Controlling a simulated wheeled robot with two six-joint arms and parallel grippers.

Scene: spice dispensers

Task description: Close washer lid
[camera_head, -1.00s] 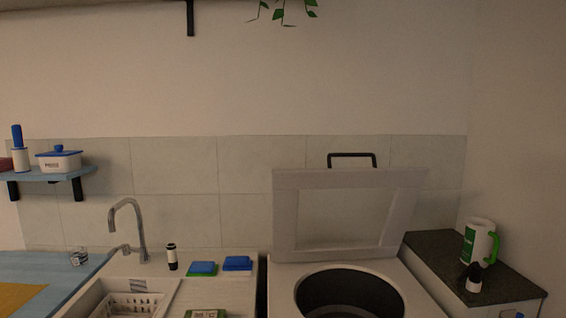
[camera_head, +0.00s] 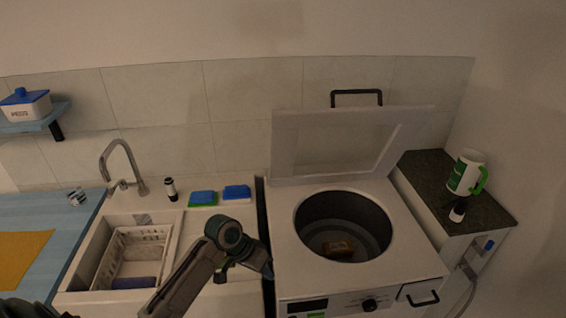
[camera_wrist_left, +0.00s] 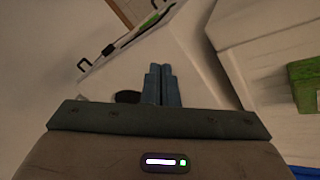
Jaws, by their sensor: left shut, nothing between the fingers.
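The top-loading washer (camera_head: 420,265) stands right of the sink. Its white lid (camera_head: 335,148) is raised and leans back against the tiled wall, with a black handle (camera_head: 357,93) at its top edge. The round drum opening (camera_head: 343,228) is uncovered, and a small yellowish-brown item (camera_head: 338,247) lies inside. My left gripper (camera_head: 265,265) is at the washer's front left side, lower than the lid, partly hidden by its own wrist. In the left wrist view its fingers (camera_wrist_left: 162,85) are together and empty. My right gripper is not seen.
A sink with a white basket (camera_head: 135,258), a tap (camera_head: 122,160) and blue-topped sponges (camera_head: 237,193) are to the left. A dark-topped cabinet (camera_head: 440,185) with a white-green jug (camera_head: 465,173) stands close on the right. The space above the drum is free.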

